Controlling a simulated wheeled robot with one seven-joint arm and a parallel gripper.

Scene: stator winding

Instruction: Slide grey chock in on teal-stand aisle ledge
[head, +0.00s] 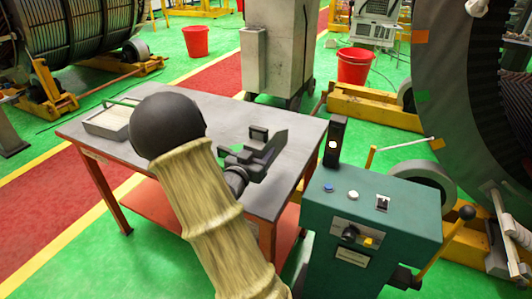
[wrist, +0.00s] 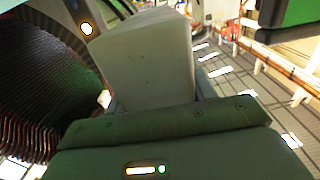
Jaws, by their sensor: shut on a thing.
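The grey chock (wrist: 148,58) is a pale, blocky piece that fills the upper middle of the wrist view, held between the fingers. In the head view a small dark block (head: 259,133) at the gripper's jaws appears to be the same chock. My gripper (head: 257,150) is shut on it and looks to be above the right part of the grey-topped table, clear of the teal stand. The teal stand (head: 370,225) is a control console with buttons at the lower right. I cannot make out its aisle ledge; the chock's far side is hidden.
A grey-topped table (head: 230,112) with red legs lies under my arm and carries a shallow tray (head: 105,123). A large stator ring (head: 440,80) stands at right, with yellow supports (head: 375,108). A red bucket (head: 354,66) and grey cabinet (head: 280,45) stand behind.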

